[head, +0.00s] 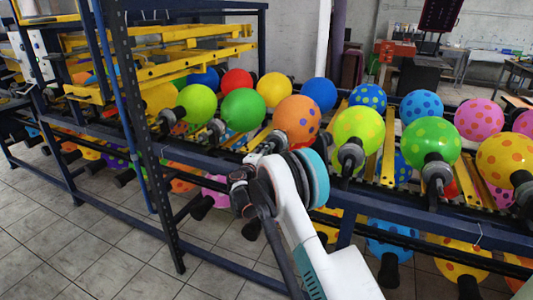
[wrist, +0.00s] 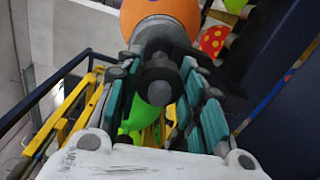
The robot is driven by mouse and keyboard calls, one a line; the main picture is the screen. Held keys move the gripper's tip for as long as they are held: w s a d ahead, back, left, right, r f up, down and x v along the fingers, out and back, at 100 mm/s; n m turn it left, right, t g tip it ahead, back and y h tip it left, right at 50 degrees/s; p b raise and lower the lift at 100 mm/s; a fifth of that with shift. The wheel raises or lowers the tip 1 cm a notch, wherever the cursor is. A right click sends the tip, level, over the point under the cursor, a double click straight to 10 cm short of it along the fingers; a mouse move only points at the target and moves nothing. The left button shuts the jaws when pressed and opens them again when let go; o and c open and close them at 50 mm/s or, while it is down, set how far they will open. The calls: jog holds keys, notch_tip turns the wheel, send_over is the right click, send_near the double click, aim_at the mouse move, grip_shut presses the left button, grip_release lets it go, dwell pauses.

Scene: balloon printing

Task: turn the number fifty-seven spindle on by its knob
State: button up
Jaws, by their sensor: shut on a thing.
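In the wrist view my gripper (wrist: 162,62) has its two teal-padded fingers on either side of a dark spindle knob (wrist: 158,88), closed on it. The knob sits below an orange balloon (wrist: 165,14), in line with its grey holder. In the head view the orange balloon with purple dots (head: 297,118) stands on the upper row, and my white arm reaches up to the spindle in front of it. The finger contact is mostly hidden there by my arm. No spindle number is readable in either view.
A green balloon (head: 243,109) on its spindle is to the left and a yellow-green dotted balloon (head: 358,132) to the right. A dark blue frame post (head: 140,130) stands left of my arm. Lower balloons hang below the rail. Tiled floor (head: 95,250) is clear at front left.

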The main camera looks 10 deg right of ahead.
jog(key=shift+f+m, duration=0.1)
jog(key=shift+m, duration=1.6)
jog(key=o, duration=1.1)
jog(key=v, duration=1.2)
